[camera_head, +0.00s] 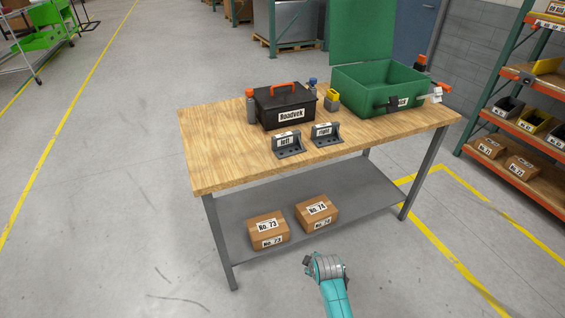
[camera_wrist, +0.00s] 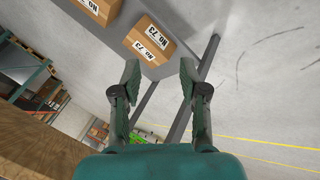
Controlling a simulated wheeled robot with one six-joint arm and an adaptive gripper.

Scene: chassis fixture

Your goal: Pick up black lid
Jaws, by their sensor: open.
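A black box (camera_head: 286,112) labelled "Roadvek" stands upright on the wooden table. Its black lid (camera_head: 284,93) is on top, closed, with an orange handle (camera_head: 284,86). My gripper (camera_wrist: 160,75) is open and empty in the wrist view, its two fingers well apart. The lid does not show in the wrist view. In the head view my arm is at the bottom, in front of the table and well apart from the box; the fingers cannot be made out clearly there.
The table (camera_head: 225,150) also holds a green box (camera_head: 372,97) with its lid raised, two grey holders (camera_head: 288,146) marked left and right, and small bottles. A carton (camera_head: 268,230) sits on the lower shelf, and one shows in the wrist view (camera_wrist: 150,40). Shelving stands right.

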